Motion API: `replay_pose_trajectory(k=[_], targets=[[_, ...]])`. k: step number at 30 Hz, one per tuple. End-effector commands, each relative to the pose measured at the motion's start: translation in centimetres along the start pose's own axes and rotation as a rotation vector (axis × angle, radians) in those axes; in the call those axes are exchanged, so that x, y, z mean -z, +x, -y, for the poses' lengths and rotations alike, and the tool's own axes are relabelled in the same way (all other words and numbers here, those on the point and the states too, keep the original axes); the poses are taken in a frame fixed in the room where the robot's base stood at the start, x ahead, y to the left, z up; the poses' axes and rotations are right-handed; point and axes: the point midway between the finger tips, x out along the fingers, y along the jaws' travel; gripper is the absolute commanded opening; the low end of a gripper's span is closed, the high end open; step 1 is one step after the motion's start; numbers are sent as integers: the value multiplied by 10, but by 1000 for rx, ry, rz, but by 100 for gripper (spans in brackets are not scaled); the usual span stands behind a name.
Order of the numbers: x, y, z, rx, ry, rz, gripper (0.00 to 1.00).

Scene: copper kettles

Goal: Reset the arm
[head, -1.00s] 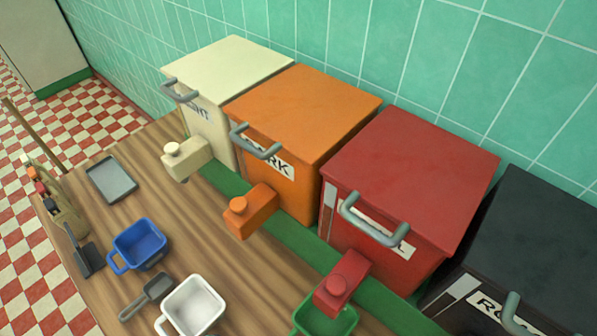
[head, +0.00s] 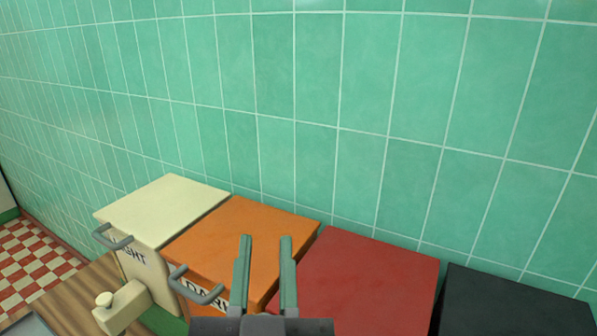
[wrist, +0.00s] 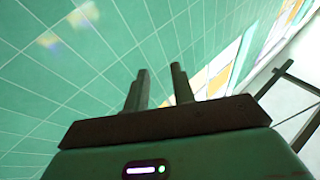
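My gripper (head: 265,262) points up in front of the orange and red boxes in the head view. Its two fingers stand apart with nothing between them. In the wrist view the gripper (wrist: 158,88) is also open and empty, with the green tiled wall behind it. My gripper hides part of the orange box's front and its label.
A cream box (head: 165,208), an orange box (head: 245,232), a red box (head: 360,285) and a black box (head: 515,302) stand in a row along the tiled wall (head: 300,90). The space above the boxes is clear.

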Motion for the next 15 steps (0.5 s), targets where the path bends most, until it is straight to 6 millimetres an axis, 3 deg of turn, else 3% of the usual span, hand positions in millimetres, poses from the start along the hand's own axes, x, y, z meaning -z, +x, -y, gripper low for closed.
replay_pose_trajectory(k=[1, 3, 4, 6, 10, 15], targets=[[44, -9, -10, -8, -45, -119, 25], [102, -29, -23, -26, -125, -289, 25], [137, -20, -19, -24, -132, -301, 25], [178, 0, -12, -19, -121, -282, 25], [228, 18, -6, -15, -109, -276, 25], [258, 30, -2, -11, -101, -271, 25]])
